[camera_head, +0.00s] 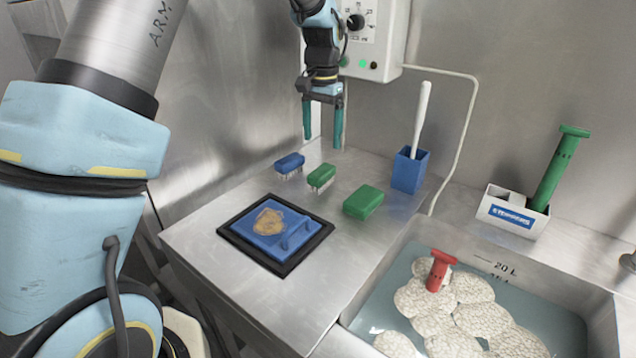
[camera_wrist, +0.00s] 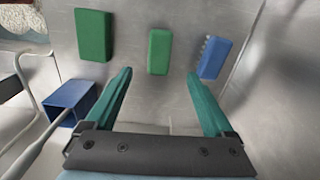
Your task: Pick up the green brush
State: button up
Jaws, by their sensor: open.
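The green brush (camera_head: 321,175) rests on the steel counter with bristles showing below its green back. In the wrist view the green brush (camera_wrist: 160,51) lies just beyond and between my fingertips, its bristles hidden. My gripper (camera_head: 322,143) hangs with its two teal fingers pointing down, apart and empty, above the counter behind the brush. In the wrist view my gripper (camera_wrist: 159,75) is open, with nothing between its fingers.
A blue brush (camera_head: 289,163) lies to the left and a larger green block (camera_head: 363,201) to the right. A blue holder (camera_head: 409,171) with a white-handled tool stands further right. A black-framed tray (camera_head: 227,236) lies in front. A water-filled sink (camera_head: 398,277) is at right.

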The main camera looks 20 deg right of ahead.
jog(key=p, duration=0.1)
send_over(322, 170)
notch_tip(322, 170, down, 5)
jog(key=shift+w+d+f, duration=0.1)
jog(key=shift+d, duration=0.05)
notch_tip(322, 170, down, 5)
jog(key=p, duration=0.2)
jog(key=shift+p, duration=0.4)
jog(key=shift+f, duration=0.2)
jog(key=shift+f, duration=0.2)
grip_shut()
dwell(0.6)
